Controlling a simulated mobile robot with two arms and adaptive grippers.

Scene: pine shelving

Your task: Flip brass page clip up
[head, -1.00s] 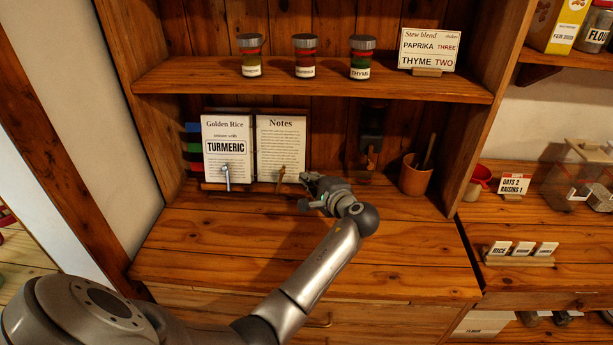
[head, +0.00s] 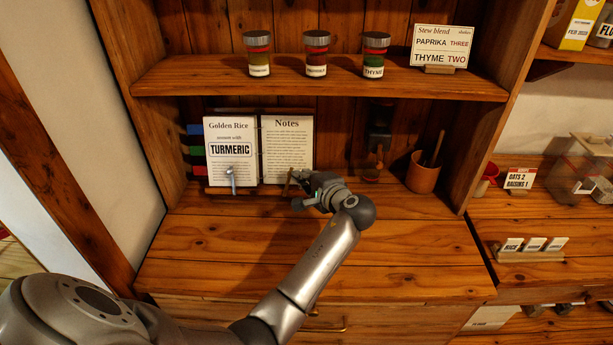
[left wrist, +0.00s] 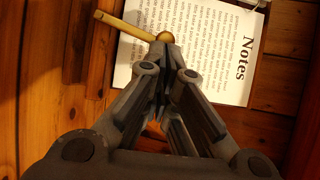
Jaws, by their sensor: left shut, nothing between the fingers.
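The brass page clip (head: 287,184) is at the lower edge of the Notes page (head: 288,145), its bar tilted slightly from vertical. In the left wrist view, the bar of the brass clip (left wrist: 128,26) runs from beyond the page's bottom edge to a round knob over the page. My left gripper (head: 295,177) is shut and empty, with its fingertips at the knob. In the left wrist view, the tips of the left gripper (left wrist: 163,50) overlap the knob's near side; I cannot tell whether they touch. My right gripper is not in view.
The Golden Rice page (head: 231,135) stands at left with a silver clip (head: 232,180). Spice jars (head: 317,55) line the shelf above. A terracotta pot (head: 423,176) stands to the right. The wooden counter (head: 220,240) in front is mostly clear.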

